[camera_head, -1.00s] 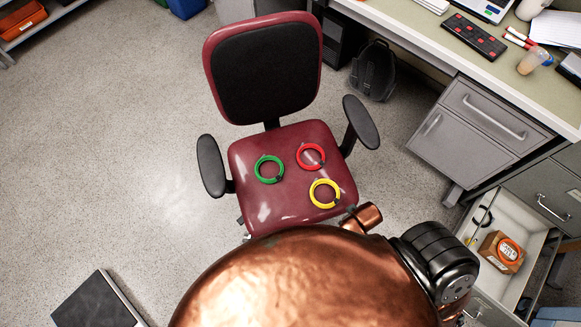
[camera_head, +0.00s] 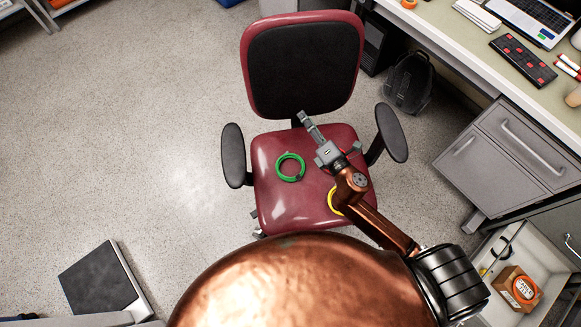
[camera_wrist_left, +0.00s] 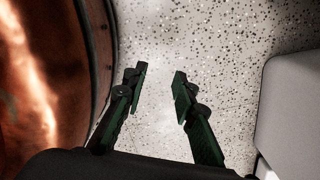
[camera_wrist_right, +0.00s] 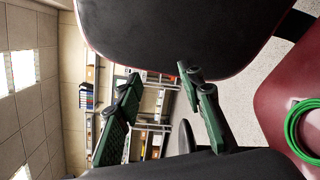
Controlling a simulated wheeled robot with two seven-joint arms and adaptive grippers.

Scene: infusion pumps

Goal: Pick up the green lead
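The green lead (camera_head: 290,179) lies coiled in a ring on the left half of the dark red chair seat (camera_head: 268,203). Part of it shows at the right edge of the right wrist view (camera_wrist_right: 291,130). My right gripper (camera_head: 304,117) reaches over the seat toward the backrest, right of and beyond the green lead, apart from it. In the right wrist view its fingers (camera_wrist_right: 158,82) are spread with nothing between them. My left gripper (camera_wrist_left: 157,75) is open and empty above the speckled floor; the head view does not show it.
A yellow lead (camera_head: 333,201) and a red lead (camera_head: 353,170) are partly hidden under my right arm. Armrests stand left (camera_head: 233,155) and right (camera_head: 391,132) of the seat; the backrest (camera_head: 303,70) rises behind. The desk (camera_head: 455,60) and an open drawer (camera_head: 530,255) are at right.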

